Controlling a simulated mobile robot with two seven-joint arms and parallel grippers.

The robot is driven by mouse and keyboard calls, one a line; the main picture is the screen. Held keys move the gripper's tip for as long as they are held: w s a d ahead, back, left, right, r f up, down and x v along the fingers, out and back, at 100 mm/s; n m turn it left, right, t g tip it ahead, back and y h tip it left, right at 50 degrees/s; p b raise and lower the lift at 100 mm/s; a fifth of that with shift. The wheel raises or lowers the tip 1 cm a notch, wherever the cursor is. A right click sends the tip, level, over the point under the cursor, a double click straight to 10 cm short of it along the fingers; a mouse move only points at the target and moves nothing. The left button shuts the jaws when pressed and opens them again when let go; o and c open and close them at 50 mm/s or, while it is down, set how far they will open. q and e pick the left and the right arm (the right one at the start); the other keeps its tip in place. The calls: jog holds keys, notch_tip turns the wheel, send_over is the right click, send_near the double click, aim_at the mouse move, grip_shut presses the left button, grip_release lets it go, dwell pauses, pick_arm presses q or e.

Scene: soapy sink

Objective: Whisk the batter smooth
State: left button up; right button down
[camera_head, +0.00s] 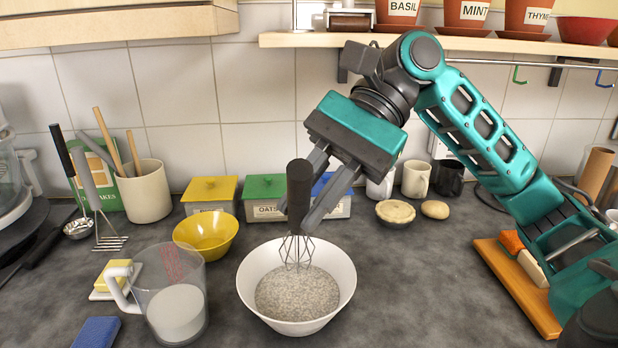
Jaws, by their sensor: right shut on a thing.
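A white bowl (252,272) stands on the dark counter at the lower middle. It holds pale, speckled, lumpy-looking batter (297,295). A whisk (299,195) with a black handle and wire loops stands nearly upright over the bowl. Its wires (296,250) reach down to the batter's far side; whether the tips are in the batter is hard to tell. My right gripper (304,208) is shut on the whisk's handle, coming in from the upper right. My left gripper is not in view.
A measuring jug (170,300) with white liquid stands close left of the bowl, and a yellow bowl (206,236) behind it. Lidded boxes (264,188) line the wall. A wooden board (520,290) lies right. The counter between bowl and board is free. A shelf (450,40) hangs above.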

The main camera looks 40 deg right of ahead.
aim_at(310, 238)
jog(key=shift+w+d+f+b, duration=0.35)
jog(key=shift+w+f, duration=0.25)
jog(key=shift+f, duration=0.95)
jog(key=shift+w+d+f+b, duration=0.3)
jog(key=shift+w+f, duration=0.25)
jog(key=shift+f, duration=0.95)
jog(key=shift+w+d+f+b, duration=0.25)
jog(key=shift+w+d+f, duration=0.25)
jog(key=shift+f, duration=1.05)
jog(key=shift+w+f, duration=0.25)
jog(key=shift+f, duration=0.05)
jog(key=shift+f, duration=0.2)
jog(key=shift+f, duration=0.85)
jog(key=shift+r+p, duration=0.15)
jog(key=shift+p, duration=0.85)
jog(key=shift+w, duration=0.1)
